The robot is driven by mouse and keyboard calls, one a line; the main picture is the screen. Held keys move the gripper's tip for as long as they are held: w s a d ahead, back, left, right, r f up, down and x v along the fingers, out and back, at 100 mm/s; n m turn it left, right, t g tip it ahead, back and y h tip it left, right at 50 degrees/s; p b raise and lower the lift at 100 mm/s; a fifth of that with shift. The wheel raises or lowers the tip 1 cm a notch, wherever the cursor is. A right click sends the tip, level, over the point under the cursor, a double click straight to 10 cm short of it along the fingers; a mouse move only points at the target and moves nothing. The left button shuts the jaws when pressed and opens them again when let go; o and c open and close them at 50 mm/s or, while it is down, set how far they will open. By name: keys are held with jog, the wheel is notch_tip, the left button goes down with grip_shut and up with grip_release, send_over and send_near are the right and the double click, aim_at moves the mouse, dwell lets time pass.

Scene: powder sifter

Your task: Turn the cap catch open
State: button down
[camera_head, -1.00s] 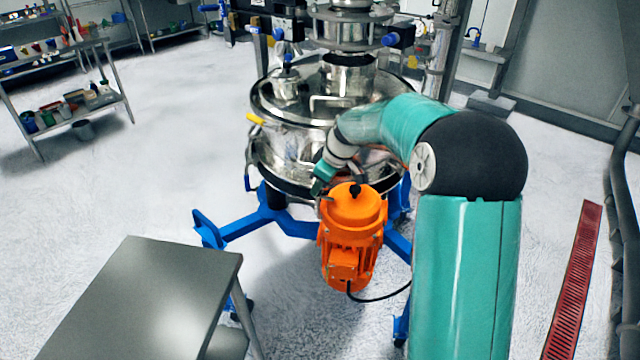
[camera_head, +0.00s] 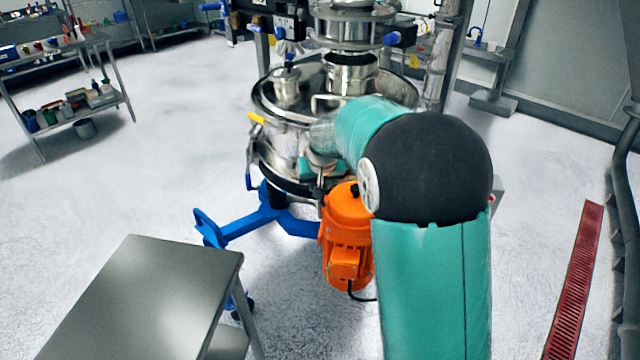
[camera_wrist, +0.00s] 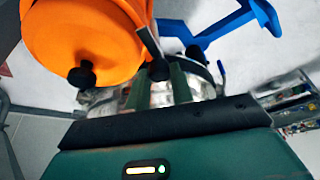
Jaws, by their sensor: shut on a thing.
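The sifter (camera_head: 290,130) is a round steel vessel with a flanged lid, standing behind the orange motor (camera_head: 345,240). My gripper (camera_head: 312,172) is low at the vessel's front side, just left of the motor's top, and partly hidden by my arm. In the wrist view my two green fingers (camera_wrist: 159,75) are close together. A black lever-like part with a rounded end (camera_wrist: 158,70), which looks like the cap catch, sits between their tips. The shiny vessel shows behind the fingers. The catch cannot be made out in the head view, so its turn angle is unclear.
The orange motor (camera_wrist: 85,40) is very close to my gripper in the wrist view. A yellow-tipped handle (camera_head: 257,118) sticks out at the vessel's left. Blue frame legs (camera_head: 255,220) spread below.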

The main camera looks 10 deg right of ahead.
jog(key=m+h, duration=0.1)
jog(key=m, duration=0.1)
jog(key=m+h, duration=0.1)
jog(key=m, duration=0.2)
jog(key=shift+a+m+g, duration=0.2)
jog(key=shift+m+g, duration=0.1)
dwell(0.5)
jog(key=c, duration=1.2)
grip_release()
jog(key=v, duration=1.3)
jog(key=shift+a+r, duration=0.2)
jog(key=shift+r, duration=0.15)
jog(key=shift+s, duration=0.1)
